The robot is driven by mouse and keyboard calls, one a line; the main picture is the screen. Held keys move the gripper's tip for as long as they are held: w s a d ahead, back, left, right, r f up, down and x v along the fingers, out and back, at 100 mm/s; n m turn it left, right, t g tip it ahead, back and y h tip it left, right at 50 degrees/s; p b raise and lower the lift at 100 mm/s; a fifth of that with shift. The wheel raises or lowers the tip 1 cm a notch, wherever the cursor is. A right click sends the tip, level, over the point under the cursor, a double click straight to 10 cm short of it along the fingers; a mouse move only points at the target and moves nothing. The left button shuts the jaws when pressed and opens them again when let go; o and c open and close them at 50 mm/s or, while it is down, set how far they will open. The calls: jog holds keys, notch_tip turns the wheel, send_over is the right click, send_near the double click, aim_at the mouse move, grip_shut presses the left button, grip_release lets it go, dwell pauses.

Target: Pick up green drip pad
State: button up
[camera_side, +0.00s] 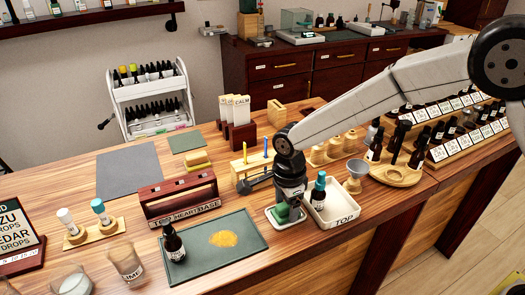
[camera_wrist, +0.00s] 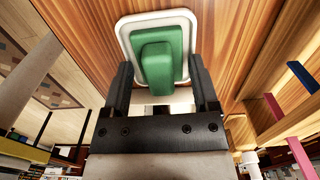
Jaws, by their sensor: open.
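The green drip pad (camera_side: 281,210) sits in a small white tray (camera_side: 273,222) on the wooden counter, below my arm's end. In the wrist view the green pad (camera_wrist: 157,68) appears as a green block on a green base within the white tray rim (camera_wrist: 193,28). My gripper (camera_wrist: 160,70) is open, with one dark finger on each side of the green block. I cannot tell whether the fingers touch it. In the side view my gripper (camera_side: 284,203) points down over the tray, and partly hides it.
A white tray labelled TOP (camera_side: 331,217) with a teal-capped bottle (camera_side: 318,192) stands close on the right. A dark green mat (camera_side: 200,255) with a dark bottle (camera_side: 173,242) lies to the left. A wooden stand (camera_side: 243,170) with coloured sticks is behind, and a dark red box (camera_side: 180,197) is at left.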

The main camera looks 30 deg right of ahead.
dwell(0.3)
jog(key=c, duration=0.9)
jog(key=shift+c, duration=0.2)
jog(key=shift+r, duration=0.15)
jog(key=shift+r, duration=0.55)
notch_tip(320, 180, up, 2)
jog(key=s+d+r, duration=0.5)
jog(key=s+r, duration=0.4)
jog(key=s, duration=0.4)
jog(key=shift+r, duration=0.3)
